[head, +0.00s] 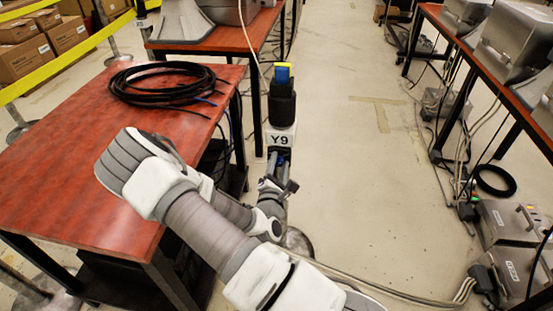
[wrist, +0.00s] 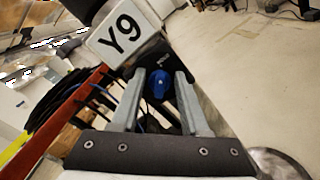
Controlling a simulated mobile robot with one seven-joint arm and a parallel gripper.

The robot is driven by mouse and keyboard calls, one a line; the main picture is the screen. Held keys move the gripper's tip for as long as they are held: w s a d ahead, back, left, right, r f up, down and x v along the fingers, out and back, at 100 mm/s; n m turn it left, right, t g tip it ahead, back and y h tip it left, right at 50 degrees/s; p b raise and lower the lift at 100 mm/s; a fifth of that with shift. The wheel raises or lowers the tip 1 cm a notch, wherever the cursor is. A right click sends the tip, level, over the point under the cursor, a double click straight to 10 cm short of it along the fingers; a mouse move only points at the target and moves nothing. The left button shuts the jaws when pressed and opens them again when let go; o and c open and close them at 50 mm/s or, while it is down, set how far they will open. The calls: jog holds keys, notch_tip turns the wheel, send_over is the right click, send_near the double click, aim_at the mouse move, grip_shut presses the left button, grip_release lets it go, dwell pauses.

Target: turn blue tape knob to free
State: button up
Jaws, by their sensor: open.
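A blue knob (wrist: 159,86) shows in the wrist view below a white label reading Y9 (wrist: 121,34). My gripper (wrist: 160,76) is open, and in that view its two grey fingers lie on either side of the knob. I cannot tell whether they touch it. In the head view, the Y9 label (head: 281,140) is on a dark post-like unit (head: 282,104) with blue and yellow at its top. My gripper (head: 279,163) is just below the label there, and the knob is mostly hidden. The knob's markings are not readable.
A red-brown table (head: 75,150) with a coil of black cable (head: 165,85) stands at the left. Another table (head: 483,70) with metal boxes runs along the right. Cables cross the floor. The central aisle (head: 360,160) is largely clear.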

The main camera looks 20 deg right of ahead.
jog(key=shift+w+d, duration=0.15)
jog(key=shift+w, duration=0.05)
jog(key=shift+c, duration=0.3)
grip_shut()
